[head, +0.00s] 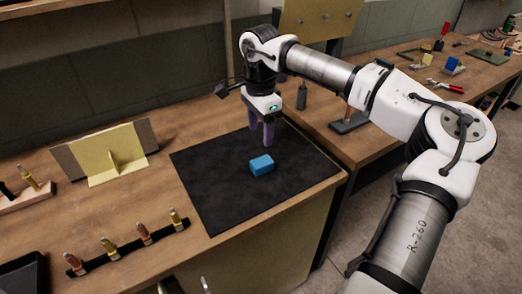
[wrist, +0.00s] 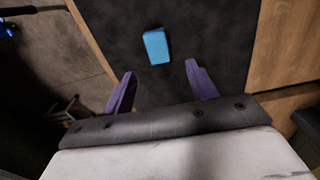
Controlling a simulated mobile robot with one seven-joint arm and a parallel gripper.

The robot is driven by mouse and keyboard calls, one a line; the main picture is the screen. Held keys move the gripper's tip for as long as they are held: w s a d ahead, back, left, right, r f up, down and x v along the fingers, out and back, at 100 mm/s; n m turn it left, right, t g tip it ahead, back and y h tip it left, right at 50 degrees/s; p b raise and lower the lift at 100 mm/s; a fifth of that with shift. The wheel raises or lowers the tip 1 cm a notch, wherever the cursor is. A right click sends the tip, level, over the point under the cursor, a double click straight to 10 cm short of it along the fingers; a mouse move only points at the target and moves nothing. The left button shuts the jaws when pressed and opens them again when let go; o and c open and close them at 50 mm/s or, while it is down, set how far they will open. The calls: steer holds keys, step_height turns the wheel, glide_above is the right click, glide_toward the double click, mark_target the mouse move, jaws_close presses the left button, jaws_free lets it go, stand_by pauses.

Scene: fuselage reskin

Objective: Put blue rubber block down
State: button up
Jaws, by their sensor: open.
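The blue rubber block (head: 262,165) lies on the black mat (head: 217,203) on the wooden bench. My gripper (head: 261,143) is above the mat, just behind the block in the head view, with its purple fingers pointing down. The wrist view shows the block (wrist: 156,46) on the dark mat (wrist: 207,35), beyond the fingertips and apart from them. The gripper's two fingers (wrist: 161,69) are spread with nothing between them. The whole top of the block is visible.
A yellow bracket panel (head: 110,153) stands left of the mat. A dark strip with several cleco-like pins (head: 110,249) lies at the front left. A second bench (head: 380,115) with tools is behind right. The mat is clear around the block.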

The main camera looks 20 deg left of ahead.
steer(key=shift+o, duration=0.4)
step_height(320, 180, up, 3)
steer(key=shift+r, duration=0.1)
steer(key=t+h+b, duration=0.1)
steer(key=b, duration=0.9)
glide_above(262, 161)
steer(key=f, duration=0.5)
steer(key=a+f, duration=0.1)
steer(key=f, duration=0.1)
steer(key=shift+s+f, duration=0.2)
steer(key=shift+w+d+f+p, duration=0.1)
steer(key=shift+d+f+p, duration=0.1)
steer(key=shift+f, duration=1.15)
steer(key=shift+d+f+p, duration=0.2)
steer(key=shift+f, duration=1.15)
steer(key=shift+c, duration=0.3)
steer(key=c, duration=1.1)
